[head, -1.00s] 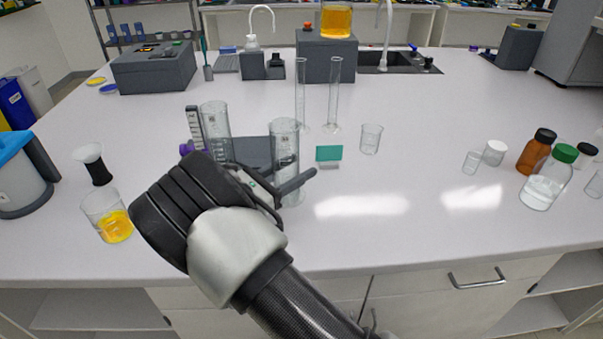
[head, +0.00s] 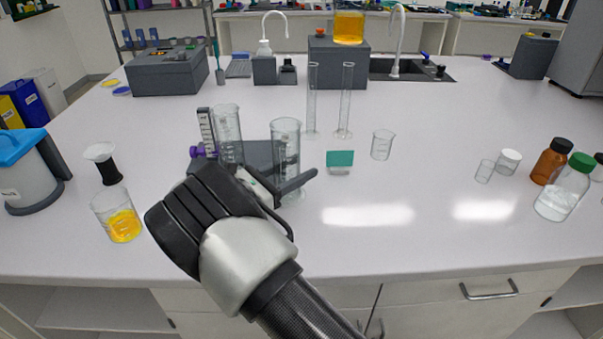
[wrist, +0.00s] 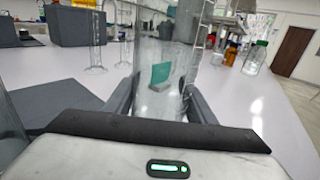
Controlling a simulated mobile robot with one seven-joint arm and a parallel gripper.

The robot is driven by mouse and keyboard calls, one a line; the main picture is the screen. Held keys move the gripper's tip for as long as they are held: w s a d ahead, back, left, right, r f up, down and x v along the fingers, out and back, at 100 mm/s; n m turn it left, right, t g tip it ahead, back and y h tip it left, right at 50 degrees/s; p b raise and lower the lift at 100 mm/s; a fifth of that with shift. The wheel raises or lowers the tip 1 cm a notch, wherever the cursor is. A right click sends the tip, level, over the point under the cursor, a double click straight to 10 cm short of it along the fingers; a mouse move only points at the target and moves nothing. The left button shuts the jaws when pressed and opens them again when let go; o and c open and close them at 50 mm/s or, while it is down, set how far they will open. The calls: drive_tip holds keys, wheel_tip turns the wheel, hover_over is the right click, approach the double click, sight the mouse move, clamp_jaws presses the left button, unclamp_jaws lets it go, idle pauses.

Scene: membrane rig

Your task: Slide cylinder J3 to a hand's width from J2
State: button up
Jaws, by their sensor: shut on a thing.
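A tall clear graduated cylinder (head: 286,135) stands upright at the end of my gripper (head: 292,187). In the wrist view my gripper (wrist: 160,105) has a finger on each side of this cylinder (wrist: 150,55) and is shut on it, low on its wall. A second wide clear cylinder (head: 228,125) stands apart to its left, its lower part partly hidden. Clear glass at the left edge of the wrist view (wrist: 10,140) may be this one. Two slender cylinders (head: 312,100) and (head: 346,100) stand farther back. I cannot read any labels, so which is J2 or J3 is unclear.
A dark grey flat block (head: 262,150) lies between and behind the wide cylinders. A small teal card (head: 340,158) stands right of the held cylinder, with a beaker (head: 382,145) beyond. A beaker of yellow liquid (head: 120,218) stands at left. The bench front right is clear.

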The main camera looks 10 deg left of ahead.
drive_tip(key=shift+w+a+b, duration=0.2)
drive_tip(key=shift+a+b, duration=0.05)
drive_tip(key=shift+a, duration=0.25)
drive_tip(key=shift+w+a+b, duration=0.2)
drive_tip(key=shift+a, duration=0.25)
drive_tip(key=o, duration=1.4)
drive_tip(key=shift+c, duration=0.2)
